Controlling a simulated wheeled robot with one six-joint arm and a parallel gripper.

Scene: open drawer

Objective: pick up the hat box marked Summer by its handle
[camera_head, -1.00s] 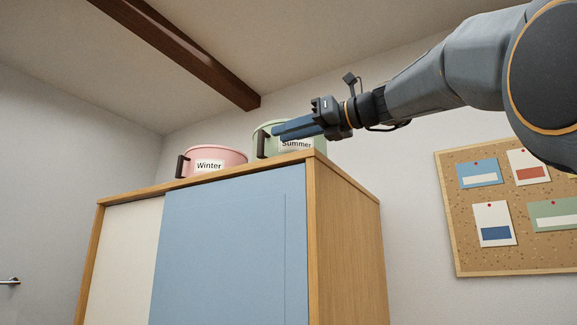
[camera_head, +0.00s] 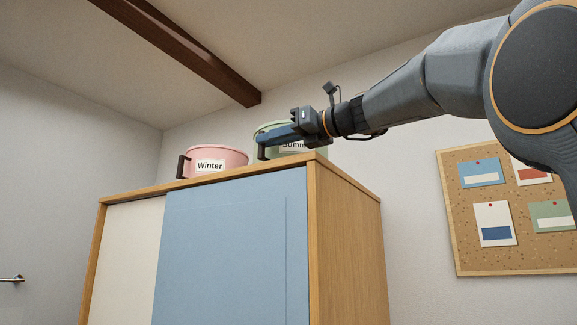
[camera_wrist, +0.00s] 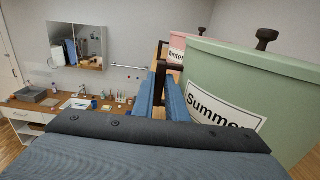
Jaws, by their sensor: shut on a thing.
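The green Summer hat box (camera_head: 319,149) stands on top of the cabinet, partly behind my gripper, which covers part of its label. In the wrist view the green box (camera_wrist: 250,75) fills the right side, with its Summer label and a dark lid knob. Its dark handle (camera_head: 262,153) is at the box's left in the head view. My gripper (camera_head: 268,137) has its blue fingers at this handle. In the wrist view the fingers (camera_wrist: 164,88) are shut on the dark handle (camera_wrist: 160,52). The box looks upright and at cabinet-top level.
The pink Winter hat box (camera_head: 232,158) stands just left of the Summer box, with its own dark handle. Both are near the front edge of the wooden cabinet (camera_head: 345,220). A pinboard (camera_head: 450,245) hangs at the right.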

